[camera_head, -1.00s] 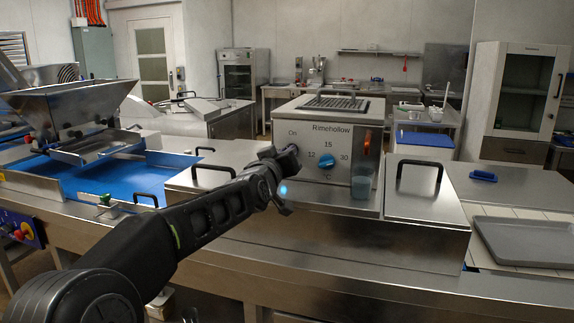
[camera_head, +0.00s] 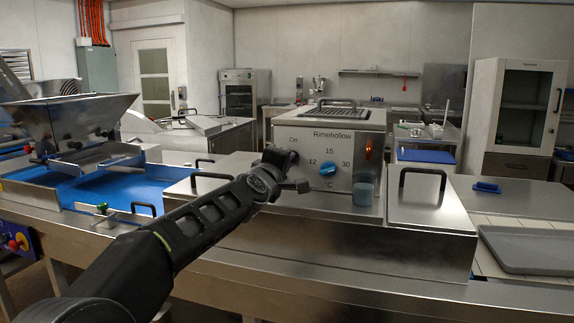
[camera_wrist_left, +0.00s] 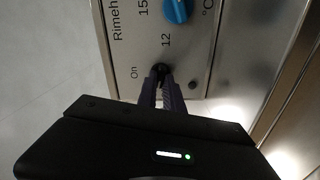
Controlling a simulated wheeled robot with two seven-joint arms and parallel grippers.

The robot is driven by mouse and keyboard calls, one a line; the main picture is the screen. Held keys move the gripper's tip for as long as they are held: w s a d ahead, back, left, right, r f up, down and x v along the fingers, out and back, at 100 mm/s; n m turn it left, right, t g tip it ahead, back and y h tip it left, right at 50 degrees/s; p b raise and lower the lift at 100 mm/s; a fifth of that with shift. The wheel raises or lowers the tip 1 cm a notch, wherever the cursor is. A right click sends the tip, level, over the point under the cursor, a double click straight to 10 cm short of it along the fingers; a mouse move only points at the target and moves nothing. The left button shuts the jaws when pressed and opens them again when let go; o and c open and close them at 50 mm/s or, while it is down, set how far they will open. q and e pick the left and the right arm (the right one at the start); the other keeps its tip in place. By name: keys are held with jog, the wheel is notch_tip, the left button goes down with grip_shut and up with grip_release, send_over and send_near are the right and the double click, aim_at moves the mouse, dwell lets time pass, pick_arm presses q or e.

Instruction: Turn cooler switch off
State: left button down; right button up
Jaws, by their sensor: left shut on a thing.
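The cooler (camera_head: 335,140) is a steel box labelled "Rimehollow" standing on the steel counter, with a blue temperature dial (camera_head: 328,168) on its front. The dial also shows in the left wrist view (camera_wrist_left: 176,11). In the head view my left gripper (camera_head: 284,160) covers the switch at the panel's left side. My right gripper is not in view.
Steel lids with black handles flank the cooler, one at the right (camera_head: 432,205). A grey tray (camera_head: 530,249) lies farther right. A hopper machine (camera_head: 75,122) stands left.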

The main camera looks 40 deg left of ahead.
pick_arm(q)
jog(key=shift+n, duration=1.4)
jog(key=c, duration=1.5)
grip_release()
jog(key=shift+s, duration=0.1)
jog(key=v, duration=0.7)
jog(key=shift+s+d+b, duration=0.1)
jog(key=shift+s+b, duration=0.2)
jog(key=shift+f, duration=0.1)
